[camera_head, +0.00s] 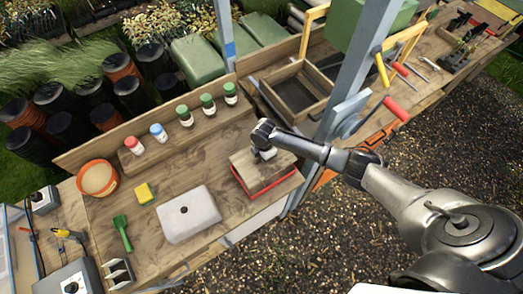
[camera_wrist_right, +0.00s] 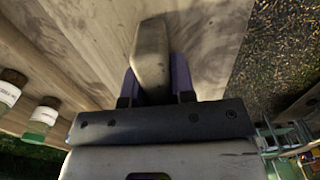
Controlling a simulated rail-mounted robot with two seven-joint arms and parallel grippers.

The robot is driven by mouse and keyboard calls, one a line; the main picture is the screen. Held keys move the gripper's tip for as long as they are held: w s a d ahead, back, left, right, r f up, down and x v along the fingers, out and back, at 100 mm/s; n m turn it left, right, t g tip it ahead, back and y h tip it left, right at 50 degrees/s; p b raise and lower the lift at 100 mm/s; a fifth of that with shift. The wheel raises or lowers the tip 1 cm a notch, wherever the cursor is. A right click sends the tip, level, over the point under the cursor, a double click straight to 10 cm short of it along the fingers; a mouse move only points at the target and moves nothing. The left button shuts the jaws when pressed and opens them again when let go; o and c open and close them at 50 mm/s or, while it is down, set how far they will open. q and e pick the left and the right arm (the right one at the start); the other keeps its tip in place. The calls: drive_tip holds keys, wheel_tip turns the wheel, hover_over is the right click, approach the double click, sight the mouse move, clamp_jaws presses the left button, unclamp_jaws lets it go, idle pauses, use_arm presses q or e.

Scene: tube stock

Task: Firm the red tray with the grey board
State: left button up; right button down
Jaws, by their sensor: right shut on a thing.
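The red tray (camera_head: 289,180) is on the wooden bench at the right end of its near part. Its red rim shows along the left and front edges. The board (camera_head: 262,180), grey-brown in this light, covers the tray's inside, so what lies under it is hidden. My right gripper (camera_head: 266,152) is over the board, reaching in from the right. In the right wrist view it is shut on the board's upright grey handle (camera_wrist_right: 152,45), which stands between the two fingers. I cannot tell how hard the board presses down. My left gripper is not in view.
A pale lidded box (camera_head: 188,214), a yellow sponge (camera_head: 145,193), a green scoop (camera_head: 121,232) and an orange pot (camera_head: 97,178) stand left of the tray. Several capped bottles (camera_head: 184,115) line the back shelf. A grey post (camera_head: 345,100) rises right of the tray.

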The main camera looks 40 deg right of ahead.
drive_tip(key=shift+f+b, duration=2.85)
drive_tip(key=shift+f, duration=0.05)
drive_tip(key=shift+f+b, duration=0.45)
drive_tip(key=shift+f, duration=0.45)
drive_tip(key=shift+d, duration=0.1)
drive_tip(key=shift+f, duration=0.1)
drive_tip(key=shift+f+p, duration=0.15)
drive_tip(key=shift+p, duration=0.15)
drive_tip(key=shift+f, duration=0.3)
drive_tip(key=shift+f, duration=0.15)
